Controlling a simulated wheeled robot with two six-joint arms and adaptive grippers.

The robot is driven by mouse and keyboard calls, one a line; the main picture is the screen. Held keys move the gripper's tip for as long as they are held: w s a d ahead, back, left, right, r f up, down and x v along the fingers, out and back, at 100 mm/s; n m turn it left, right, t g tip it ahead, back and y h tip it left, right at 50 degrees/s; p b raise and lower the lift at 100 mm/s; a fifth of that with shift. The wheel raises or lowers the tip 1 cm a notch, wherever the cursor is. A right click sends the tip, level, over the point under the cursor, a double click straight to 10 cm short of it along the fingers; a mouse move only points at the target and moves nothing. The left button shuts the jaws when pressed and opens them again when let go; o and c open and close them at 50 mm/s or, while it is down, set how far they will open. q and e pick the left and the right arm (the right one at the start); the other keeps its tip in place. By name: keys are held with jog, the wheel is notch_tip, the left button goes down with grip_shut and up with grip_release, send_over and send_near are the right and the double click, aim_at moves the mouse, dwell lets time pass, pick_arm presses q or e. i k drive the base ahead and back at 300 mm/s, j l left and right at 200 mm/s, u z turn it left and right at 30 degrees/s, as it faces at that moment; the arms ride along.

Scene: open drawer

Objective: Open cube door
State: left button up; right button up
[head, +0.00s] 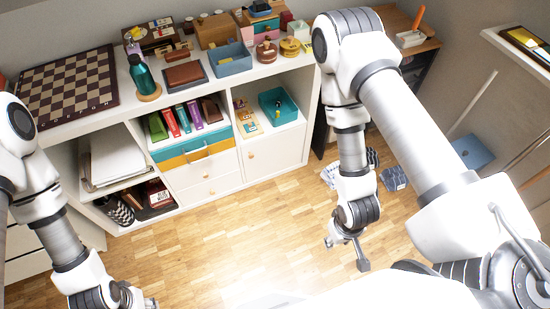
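The white cube door (278,153) is in the lower right part of the shelf unit, below a compartment with a teal bin. It looks shut, and its small wooden knob (251,155) is near its left edge. My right gripper (347,254) hangs over the floor, in front of and to the right of the door, well apart from it. Its fingers are spread and nothing is between them. My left gripper (148,303) is at the bottom edge, partly cut off, far from the door. Its fingers are too hidden to judge.
Left of the door are white drawers (208,189) with knobs and a teal and yellow drawer front (200,149). A chessboard (68,88), a teal bottle (142,75) and boxes crowd the shelf top. The wooden floor (250,220) before the unit is clear. Shoes (394,178) lie right.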

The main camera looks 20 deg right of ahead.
aim_at(266, 157)
jog(key=i+l, duration=0.1)
jog(key=l, duration=0.35)
jog(key=i+l+z, duration=0.15)
jog(key=l, duration=0.75)
jog(key=i+l+z, duration=0.1)
jog(key=l, duration=0.35)
jog(key=i+l, duration=0.2)
jog(key=l, duration=0.2)
jog(key=z, duration=0.05)
